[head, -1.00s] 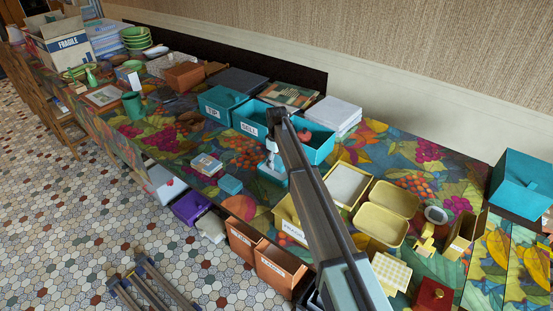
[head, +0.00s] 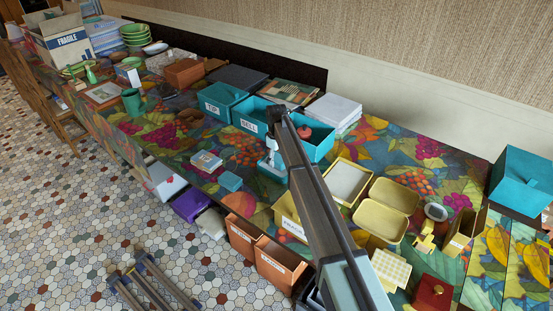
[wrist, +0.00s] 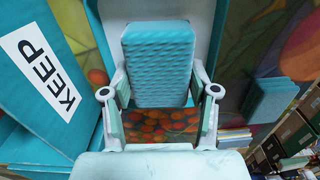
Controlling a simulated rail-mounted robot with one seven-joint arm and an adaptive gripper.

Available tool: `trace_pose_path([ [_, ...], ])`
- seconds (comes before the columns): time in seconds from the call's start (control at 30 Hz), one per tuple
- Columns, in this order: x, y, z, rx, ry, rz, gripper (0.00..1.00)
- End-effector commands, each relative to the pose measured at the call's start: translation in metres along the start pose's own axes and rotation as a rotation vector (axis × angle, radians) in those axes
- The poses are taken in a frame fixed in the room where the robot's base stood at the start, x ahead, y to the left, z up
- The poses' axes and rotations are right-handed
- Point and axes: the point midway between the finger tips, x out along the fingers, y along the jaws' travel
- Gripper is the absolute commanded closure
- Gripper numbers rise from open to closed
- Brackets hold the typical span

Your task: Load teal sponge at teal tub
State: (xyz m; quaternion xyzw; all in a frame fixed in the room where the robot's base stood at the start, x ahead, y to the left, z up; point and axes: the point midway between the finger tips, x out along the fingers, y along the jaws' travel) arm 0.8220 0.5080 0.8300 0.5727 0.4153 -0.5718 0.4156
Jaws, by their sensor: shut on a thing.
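A teal sponge with a ridged face (wrist: 158,65) is held between the fingers of my gripper (wrist: 160,98) in the wrist view. In the head view my gripper (head: 270,163) hangs just in front of the row of teal tubs, partly hidden by my arm. A teal tub with a KEEP label (wrist: 30,75) is close on the left in the wrist view. In the head view, two teal tubs (head: 218,98) (head: 245,112) bear labels, the second reading SELL. Another teal tub (head: 322,148) holds a red thing; my arm hides its front.
Yellow containers (head: 385,205) stand to the right, orange bins (head: 280,265) along the front edge. White books (head: 333,112) are stacked behind the tubs.

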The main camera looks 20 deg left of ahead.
Motion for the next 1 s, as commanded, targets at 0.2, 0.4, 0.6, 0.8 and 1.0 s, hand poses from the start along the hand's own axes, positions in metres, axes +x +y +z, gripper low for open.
trace_pose_path([
  [0.2, 0.0028, 0.0, 0.0, 0.0, 0.0, 0.0, 0.69],
  [0.4, 0.005, 0.0, 0.0, 0.0, 0.0, 0.0, 0.69],
  [0.6, 0.0071, 0.0, 0.0, 0.0, 0.0, 0.0, 0.69],
  [0.8, 0.0093, 0.0, 0.0, 0.0, 0.0, 0.0, 0.69],
  [1.0, 0.0089, 0.0, 0.0, 0.0, 0.0, 0.0, 0.69],
])
